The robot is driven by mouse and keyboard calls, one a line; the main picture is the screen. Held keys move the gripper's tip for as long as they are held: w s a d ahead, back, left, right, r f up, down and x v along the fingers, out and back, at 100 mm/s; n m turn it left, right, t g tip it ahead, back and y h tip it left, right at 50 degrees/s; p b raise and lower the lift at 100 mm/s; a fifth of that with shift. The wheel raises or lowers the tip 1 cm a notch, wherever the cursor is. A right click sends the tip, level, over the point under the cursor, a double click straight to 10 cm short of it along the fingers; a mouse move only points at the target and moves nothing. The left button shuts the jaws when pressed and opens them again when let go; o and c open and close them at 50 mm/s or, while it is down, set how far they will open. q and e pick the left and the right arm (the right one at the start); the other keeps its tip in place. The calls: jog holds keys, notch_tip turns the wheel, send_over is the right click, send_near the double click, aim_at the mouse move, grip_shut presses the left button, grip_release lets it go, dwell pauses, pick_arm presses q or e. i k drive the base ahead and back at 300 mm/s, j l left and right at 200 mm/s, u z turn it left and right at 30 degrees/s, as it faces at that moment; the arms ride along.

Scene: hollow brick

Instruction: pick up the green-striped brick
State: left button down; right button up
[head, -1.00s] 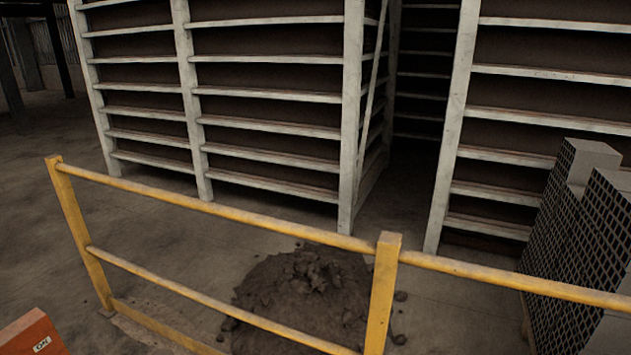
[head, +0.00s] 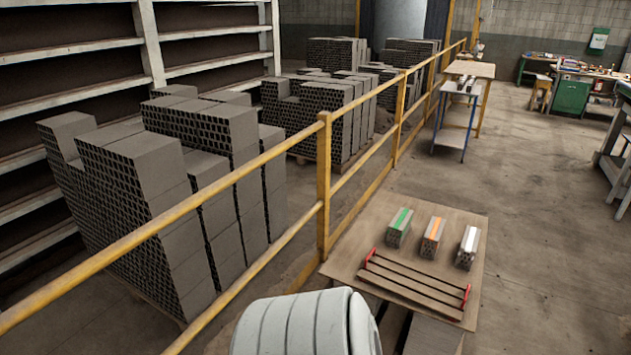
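The green-striped brick (head: 398,228) is a grey hollow brick with a green band along its top. It lies on a low wooden board (head: 343,259) to the right of the yellow railing, the leftmost of three striped bricks. An orange-striped brick (head: 433,238) lies to its right, and a white-striped brick (head: 468,248) is farther right. Neither of my grippers is in view. A pale, rounded ribbed part that looks like my own arm shows at the bottom centre, in front of the board's near side.
A red-ended rack of dark bars (head: 413,285) lies on the board in front of the bricks. The yellow railing (head: 323,190) runs along the board's left, with stacks of hollow bricks (head: 150,200) behind it. Concrete floor (head: 560,250) on the right is clear.

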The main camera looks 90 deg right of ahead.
aim_at(397, 230)
jog(key=z, duration=3.4)
jog(key=i, duration=0.2)
jog(key=j+u, duration=0.05)
jog(key=j, duration=0.05)
